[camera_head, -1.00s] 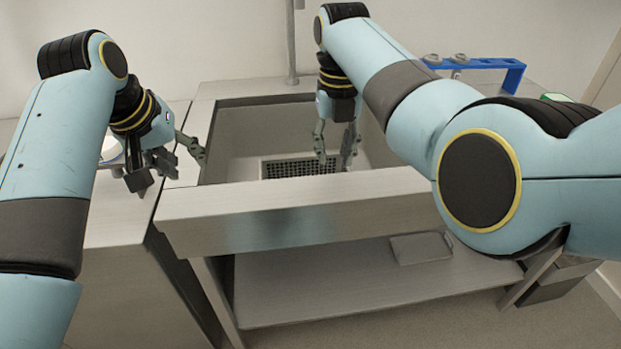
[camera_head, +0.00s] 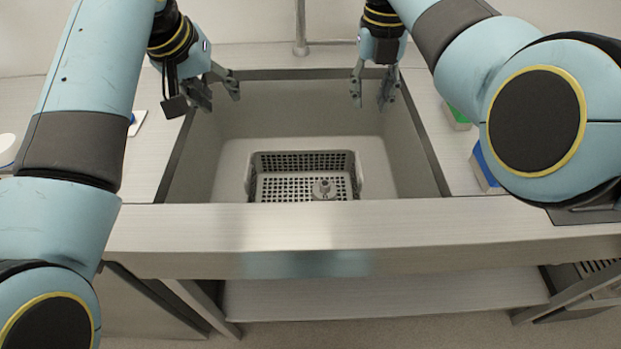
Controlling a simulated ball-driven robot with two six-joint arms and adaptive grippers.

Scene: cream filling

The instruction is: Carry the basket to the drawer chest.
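The basket (camera_head: 305,163) is a grey perforated crate on the floor of the sink (camera_head: 210,165). A small round metal part (camera_head: 324,188) lies inside it. My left gripper (camera_head: 217,92) is open and empty above the sink's left rim, up and to the left of the basket. My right gripper (camera_head: 371,98) is open and empty over the back right of the sink, above and to the right of the basket. Neither gripper touches the basket. No drawer chest can be clearly made out.
The steel counter's front edge (camera_head: 330,228) runs before the sink, with a lower shelf (camera_head: 380,292) beneath. A faucet post (camera_head: 300,28) rises behind. A green item (camera_head: 458,119) and a blue item (camera_head: 484,168) stand right of the sink. A white round object (camera_head: 8,149) is at far left.

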